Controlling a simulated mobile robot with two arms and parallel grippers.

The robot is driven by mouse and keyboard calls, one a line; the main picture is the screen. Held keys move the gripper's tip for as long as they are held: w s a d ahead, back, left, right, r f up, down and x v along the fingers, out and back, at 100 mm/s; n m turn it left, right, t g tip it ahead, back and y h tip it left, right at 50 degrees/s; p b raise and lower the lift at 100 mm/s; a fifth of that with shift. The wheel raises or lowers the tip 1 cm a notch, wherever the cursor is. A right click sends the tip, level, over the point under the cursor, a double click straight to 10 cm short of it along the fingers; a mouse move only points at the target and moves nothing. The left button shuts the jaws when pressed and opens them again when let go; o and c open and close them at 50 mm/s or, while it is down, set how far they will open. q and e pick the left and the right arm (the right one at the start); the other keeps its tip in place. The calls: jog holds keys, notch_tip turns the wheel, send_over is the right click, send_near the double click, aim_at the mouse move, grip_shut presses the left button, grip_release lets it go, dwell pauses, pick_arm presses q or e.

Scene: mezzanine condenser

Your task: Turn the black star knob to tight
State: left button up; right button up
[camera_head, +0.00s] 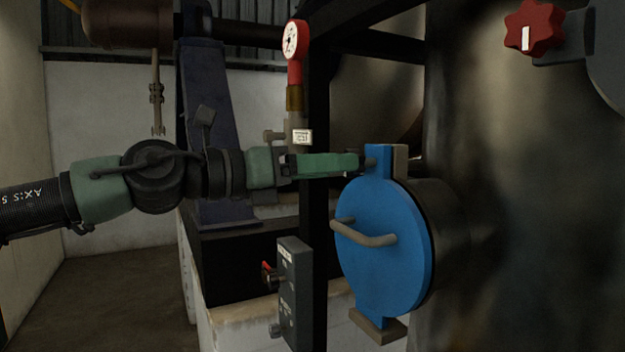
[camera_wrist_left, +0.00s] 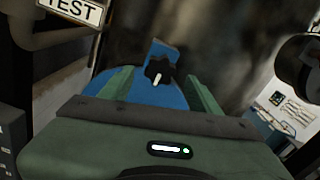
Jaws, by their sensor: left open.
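The black star knob (camera_wrist_left: 158,71) with a white mark shows in the left wrist view, on the blue tab at the top of the round blue cover (camera_wrist_left: 172,96). In the head view the blue cover (camera_head: 385,270) has a grey bar handle; the knob is mostly hidden at my fingertips there. My left gripper (camera_head: 358,163) reaches in from the left, its green fingers level with the blue tab (camera_head: 379,155). In the left wrist view the open fingers (camera_wrist_left: 159,78) appear on either side of the knob. Whether they touch it, I cannot tell. My right gripper is not in view.
A red star knob (camera_head: 533,27) is at the upper right. A red-rimmed gauge (camera_head: 294,39) on a pipe stands behind my left gripper. A grey box (camera_head: 294,293) with a red-tipped lever is below. A dark post (camera_head: 315,240) stands left of the cover.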

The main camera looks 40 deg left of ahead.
pick_arm(q)
jog(key=v, duration=0.2)
jog(key=shift+s+a+b, duration=0.1)
jog(key=shift+s+b, duration=0.15)
jog(key=shift+b, duration=0.15)
dwell(0.3)
